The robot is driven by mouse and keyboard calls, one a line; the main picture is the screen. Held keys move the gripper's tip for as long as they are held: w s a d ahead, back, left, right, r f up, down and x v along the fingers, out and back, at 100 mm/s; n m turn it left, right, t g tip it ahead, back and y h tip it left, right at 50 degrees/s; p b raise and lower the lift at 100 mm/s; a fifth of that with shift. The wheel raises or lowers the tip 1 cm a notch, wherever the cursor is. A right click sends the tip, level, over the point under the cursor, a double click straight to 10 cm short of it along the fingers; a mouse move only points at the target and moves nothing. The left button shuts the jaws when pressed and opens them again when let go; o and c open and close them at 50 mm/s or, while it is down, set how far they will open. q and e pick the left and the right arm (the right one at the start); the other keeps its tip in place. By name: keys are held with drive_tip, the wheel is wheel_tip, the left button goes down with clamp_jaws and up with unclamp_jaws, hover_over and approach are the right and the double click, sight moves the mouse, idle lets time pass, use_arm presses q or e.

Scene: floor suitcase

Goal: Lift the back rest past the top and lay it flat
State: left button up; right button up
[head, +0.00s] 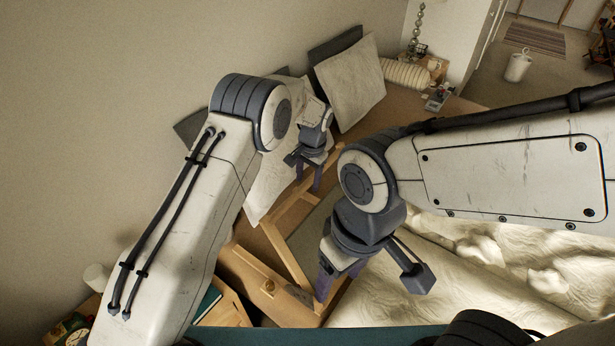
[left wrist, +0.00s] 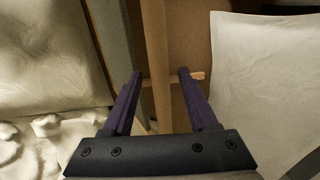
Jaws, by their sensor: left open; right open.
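A wooden bar frame (head: 283,247), which looks like the back rest, stands tilted over a wooden base beside the bed. My left gripper (head: 310,183) is open at its far part. In the left wrist view a long wooden bar (left wrist: 157,50) runs between the two open purple fingers (left wrist: 160,80); I cannot tell whether they touch it. My right gripper (head: 338,283) is open, pointing down near the frame's near lower corner. Its fingertips are partly hidden, and I cannot tell whether wood lies between them.
A rumpled cream bed cover (head: 470,265) fills the lower right. A pale pillow (head: 349,82) and a dark cushion (head: 335,45) lean at the wall. A wooden shelf with small items (head: 437,98) stands at the back. A white bin (head: 518,66) stands on the open floor beyond.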

use_arm(q)
drive_tip(key=shift+f, duration=0.1)
clamp_jaws()
idle(1.4)
